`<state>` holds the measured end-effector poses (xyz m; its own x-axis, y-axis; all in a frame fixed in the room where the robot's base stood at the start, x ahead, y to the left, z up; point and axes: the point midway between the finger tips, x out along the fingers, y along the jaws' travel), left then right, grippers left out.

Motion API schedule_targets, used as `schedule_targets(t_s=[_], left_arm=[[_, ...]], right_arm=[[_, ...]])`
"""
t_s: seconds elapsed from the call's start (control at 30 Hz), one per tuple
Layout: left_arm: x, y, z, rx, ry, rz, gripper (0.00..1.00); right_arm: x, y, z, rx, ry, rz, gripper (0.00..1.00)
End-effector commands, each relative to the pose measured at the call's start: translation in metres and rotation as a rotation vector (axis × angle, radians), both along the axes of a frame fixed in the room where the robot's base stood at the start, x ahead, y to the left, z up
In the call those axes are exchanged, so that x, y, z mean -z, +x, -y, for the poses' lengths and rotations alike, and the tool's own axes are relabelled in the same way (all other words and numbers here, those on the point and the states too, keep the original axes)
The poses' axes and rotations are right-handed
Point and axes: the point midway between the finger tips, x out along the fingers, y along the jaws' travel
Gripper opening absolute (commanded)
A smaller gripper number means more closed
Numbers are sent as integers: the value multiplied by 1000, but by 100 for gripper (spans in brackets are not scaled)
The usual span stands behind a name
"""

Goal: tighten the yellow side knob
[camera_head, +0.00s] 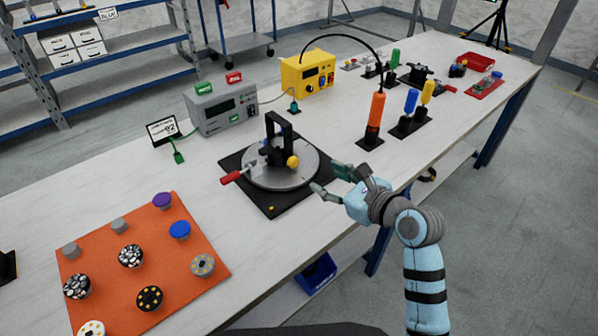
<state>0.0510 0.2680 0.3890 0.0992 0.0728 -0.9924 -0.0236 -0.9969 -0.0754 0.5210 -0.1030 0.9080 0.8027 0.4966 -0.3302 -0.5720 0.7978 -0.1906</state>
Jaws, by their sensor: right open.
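The yellow side knob (292,161) sits on the right side of a black upright bracket fixture (279,127). The fixture stands on a round grey turntable (262,178) on a square black base (277,208). A red-handled lever (231,178) sticks out at the turntable's left. My right gripper (324,177) is open and empty, its fingers pointing left toward the knob. It is to the right of the knob and apart from it, near the turntable's right edge. How tight the knob is cannot be seen. My left gripper is not in view.
An orange mat (147,262) with several round parts lies at front left. Behind the turntable stand a grey meter box (222,110) and a yellow power unit (307,74). An orange-handled tool (375,115) and a driver rack (413,124) stand to the right, beyond my gripper.

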Motion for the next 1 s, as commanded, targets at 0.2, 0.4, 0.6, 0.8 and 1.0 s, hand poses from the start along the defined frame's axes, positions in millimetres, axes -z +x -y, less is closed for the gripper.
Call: schedule_targets(t_s=[0.2,0.4,0.6,0.8,1.0], left_arm=[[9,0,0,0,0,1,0],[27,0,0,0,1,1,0],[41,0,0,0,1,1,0],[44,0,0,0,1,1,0],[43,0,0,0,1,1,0]], right_arm=[[18,24,-9,7,-57,-21,46],[43,71,-37,6,-56,-22,46],[58,106,-57,7,-57,-20,46],[61,116,-63,7,-56,-21,46],[60,116,-63,9,-55,-21,44]])
